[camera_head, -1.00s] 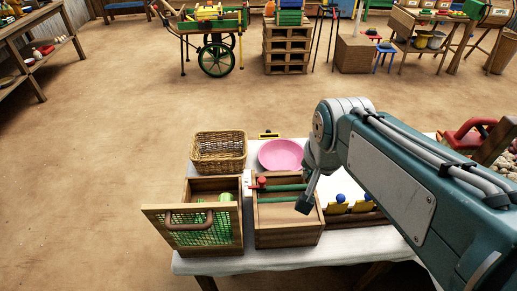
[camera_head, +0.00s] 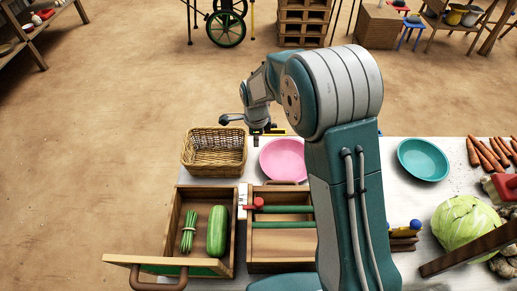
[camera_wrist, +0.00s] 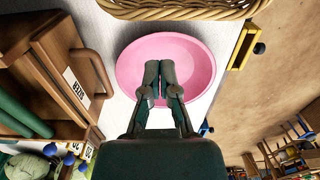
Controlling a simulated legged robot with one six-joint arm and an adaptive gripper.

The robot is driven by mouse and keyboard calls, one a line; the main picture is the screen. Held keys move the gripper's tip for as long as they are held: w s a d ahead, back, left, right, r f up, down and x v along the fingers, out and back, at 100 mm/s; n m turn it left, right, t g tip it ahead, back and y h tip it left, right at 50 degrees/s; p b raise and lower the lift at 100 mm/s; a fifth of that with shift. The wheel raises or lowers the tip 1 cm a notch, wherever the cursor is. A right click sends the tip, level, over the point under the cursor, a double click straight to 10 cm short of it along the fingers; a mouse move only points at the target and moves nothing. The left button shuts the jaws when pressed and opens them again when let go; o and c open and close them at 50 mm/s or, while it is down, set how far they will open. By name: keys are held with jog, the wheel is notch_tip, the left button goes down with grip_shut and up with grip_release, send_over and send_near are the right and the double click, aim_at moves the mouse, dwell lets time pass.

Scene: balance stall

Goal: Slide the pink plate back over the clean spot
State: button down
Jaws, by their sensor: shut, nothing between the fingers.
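The pink plate (camera_head: 283,160) lies on the pale tabletop, right of the wicker basket and behind the middle wooden box. It also fills the centre of the wrist view (camera_wrist: 198,72), where the fingers cover part of it. My gripper (camera_head: 226,119) is shut and empty, reaching leftward above the table's far edge, near the basket and plate. In the wrist view its two fingertips (camera_wrist: 161,66) are together in front of the plate; whether they touch it I cannot tell. I cannot make out a clean spot; any mark under the plate is hidden.
The wicker basket (camera_head: 214,152) stands close left of the plate. In front are an open wooden drawer (camera_head: 170,235) with green vegetables and a box (camera_head: 280,264) with green bars. A teal plate (camera_head: 423,159) and cabbage (camera_head: 468,225) lie right.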

aim_at(255, 166)
jog(key=f, duration=1.1)
jog(key=shift+w+a+f, duration=0.1)
jog(key=shift+w+a, duration=0.15)
jog(key=shift+a, duration=0.05)
